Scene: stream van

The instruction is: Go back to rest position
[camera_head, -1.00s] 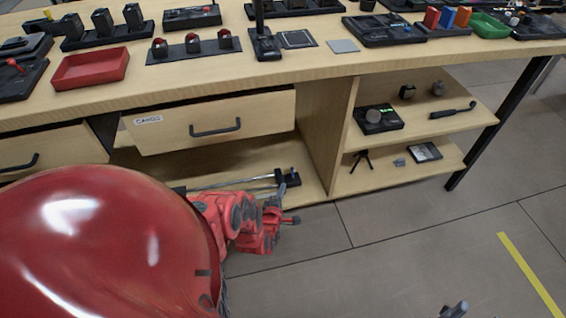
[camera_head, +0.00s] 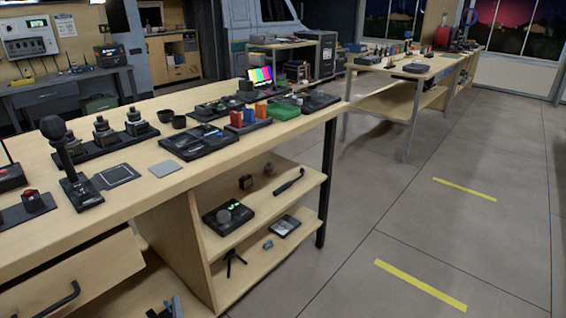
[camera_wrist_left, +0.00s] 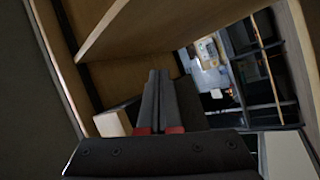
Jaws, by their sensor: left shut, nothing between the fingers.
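My left gripper (camera_head: 168,309) shows only as a small piece at the bottom edge of the head view, in front of the workbench's lower shelf. In the left wrist view its two dark fingers (camera_wrist_left: 160,98) lie together, shut and empty, with red at their bases. Wooden panels of the furniture (camera_wrist_left: 130,25) surround the fingers in that view. My right gripper is not in view.
A wooden workbench (camera_head: 150,185) with microphones and devices stands at the left. Its drawer (camera_head: 75,275) sticks out, and side shelves (camera_head: 265,215) hold small items. The grey floor at the right is clear, with yellow strips (camera_head: 420,285). Another table (camera_head: 400,80) stands behind.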

